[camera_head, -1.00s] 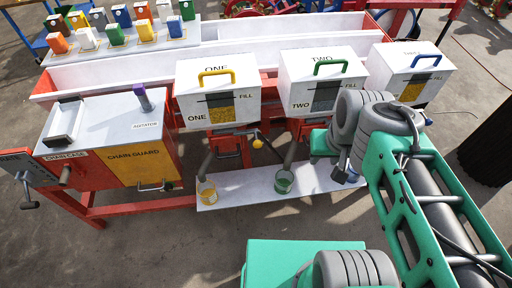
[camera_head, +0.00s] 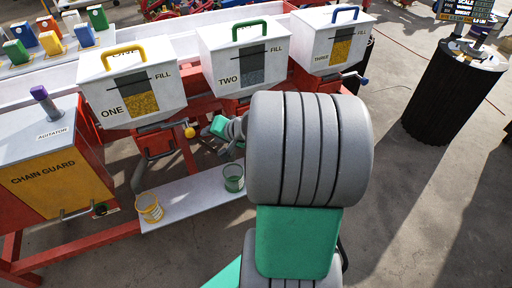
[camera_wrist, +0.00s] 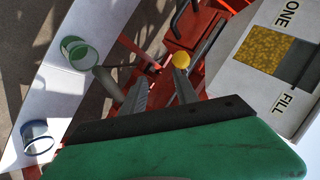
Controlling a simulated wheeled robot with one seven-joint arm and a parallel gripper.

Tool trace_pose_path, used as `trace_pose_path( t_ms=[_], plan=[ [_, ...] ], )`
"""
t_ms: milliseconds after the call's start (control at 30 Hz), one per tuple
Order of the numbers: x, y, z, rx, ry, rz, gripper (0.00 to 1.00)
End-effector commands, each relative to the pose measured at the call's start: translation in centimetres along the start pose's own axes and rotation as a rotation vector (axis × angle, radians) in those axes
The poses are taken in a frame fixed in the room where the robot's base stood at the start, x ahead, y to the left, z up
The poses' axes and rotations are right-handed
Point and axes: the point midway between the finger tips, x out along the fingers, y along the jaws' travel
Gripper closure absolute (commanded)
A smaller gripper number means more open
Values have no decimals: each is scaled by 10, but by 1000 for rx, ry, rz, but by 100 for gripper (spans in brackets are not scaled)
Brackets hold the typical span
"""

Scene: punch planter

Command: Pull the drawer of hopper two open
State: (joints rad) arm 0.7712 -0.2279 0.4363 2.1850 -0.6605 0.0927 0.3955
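Hopper two (camera_head: 228,62) is a white box with a green handle, marked TWO, in the middle of the row in the head view. Red framework (camera_head: 228,104) shows under it; its drawer is largely hidden behind my gripper and arm, and I cannot tell how far it is open. My gripper (camera_head: 234,132) is in front of and below hopper two, small and partly covered by my arm. In the wrist view my gripper (camera_wrist: 160,85) has its two grey fingers apart with nothing between them. A yellow knob (camera_wrist: 181,60) lies beyond the fingertips; contact is unclear.
Hopper one (camera_head: 130,85) stands left and hopper three (camera_head: 325,42) right. A white shelf (camera_head: 190,203) below carries a yellow cup (camera_head: 149,207) and a green cup (camera_head: 233,178). A blue-rimmed cup (camera_wrist: 37,137) shows in the wrist view. A black ribbed stand (camera_head: 450,95) is far right.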

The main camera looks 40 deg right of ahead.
Motion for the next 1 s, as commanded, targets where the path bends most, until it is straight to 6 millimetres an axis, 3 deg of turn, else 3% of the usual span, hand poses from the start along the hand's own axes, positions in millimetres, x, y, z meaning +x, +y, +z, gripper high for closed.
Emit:
trace_pose_path(
  t_ms=[33, 100, 200, 300, 433, 800, 1000],
  plan=[
    [32, 62, -8, 154, 88, -50, 64],
    [39, 107, -37, 350, 221, -145, 64],
    [30, 161, -69, 566, 385, -260, 64],
    [16, 192, -87, 688, 485, -332, 64],
    [13, 197, -99, 727, 520, -361, 64],
    [65, 187, -134, 722, 516, -358, 64],
    [70, 185, -140, 722, 518, -357, 64]
  ],
)
